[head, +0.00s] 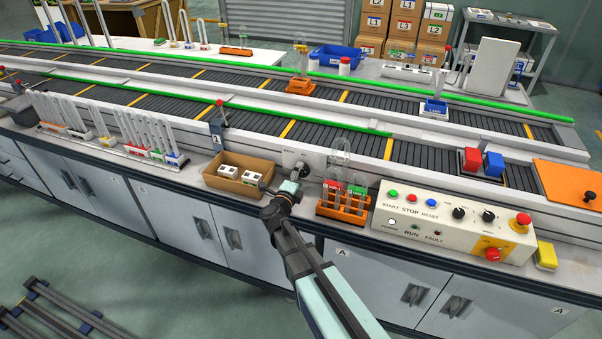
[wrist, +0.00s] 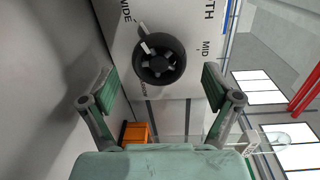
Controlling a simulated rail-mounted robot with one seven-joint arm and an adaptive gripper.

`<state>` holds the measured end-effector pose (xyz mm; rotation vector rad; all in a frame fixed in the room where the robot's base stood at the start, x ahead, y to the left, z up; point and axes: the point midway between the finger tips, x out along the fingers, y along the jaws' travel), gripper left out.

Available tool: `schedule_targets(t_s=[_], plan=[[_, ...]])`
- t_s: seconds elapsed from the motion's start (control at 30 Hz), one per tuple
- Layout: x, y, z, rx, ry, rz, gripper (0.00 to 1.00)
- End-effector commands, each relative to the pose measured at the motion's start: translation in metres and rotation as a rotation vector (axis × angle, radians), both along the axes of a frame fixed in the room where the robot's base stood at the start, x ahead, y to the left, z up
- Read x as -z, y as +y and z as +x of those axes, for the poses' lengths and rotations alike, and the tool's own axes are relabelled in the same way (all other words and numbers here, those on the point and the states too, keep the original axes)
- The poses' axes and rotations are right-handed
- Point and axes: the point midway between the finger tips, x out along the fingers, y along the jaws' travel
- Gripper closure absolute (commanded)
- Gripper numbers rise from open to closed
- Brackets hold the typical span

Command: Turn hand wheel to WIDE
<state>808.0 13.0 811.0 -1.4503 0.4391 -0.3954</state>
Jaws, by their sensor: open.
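The hand wheel (wrist: 160,62) is black and round with short spokes, mounted on a white panel (wrist: 190,22). A light grey bar (wrist: 143,36) on its rim sticks out toward the upper left, near the WIDE lettering (wrist: 126,14). I cannot tell whether it lines up exactly with that label. The MID label (wrist: 206,48) is to the wheel's right, and a partly hidden label sits below left. My gripper (wrist: 158,82) is open, with one finger on each side of the wheel and nothing between them. In the head view my gripper (head: 290,186) is at the panel (head: 292,158), largely covering the wheel.
A cardboard box (head: 227,184) with white blocks stands left of my gripper. An orange rack (head: 340,206) with tubes stands close on the right, then the control panel (head: 455,222). Conveyors (head: 350,116) run behind the ledge.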

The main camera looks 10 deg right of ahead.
Motion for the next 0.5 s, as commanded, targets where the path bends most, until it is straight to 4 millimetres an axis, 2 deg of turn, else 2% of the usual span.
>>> schedule_targets(t_s=[0.03, 0.2, 0.5], plan=[[-0.001, 0.005, -0.012, -0.002, 0.001, 0.001, 0.11], [-0.003, 0.022, -0.041, -0.002, 0.001, 0.001, 0.11], [-0.004, 0.044, -0.075, 0.0, 0.001, -0.001, 0.11]])
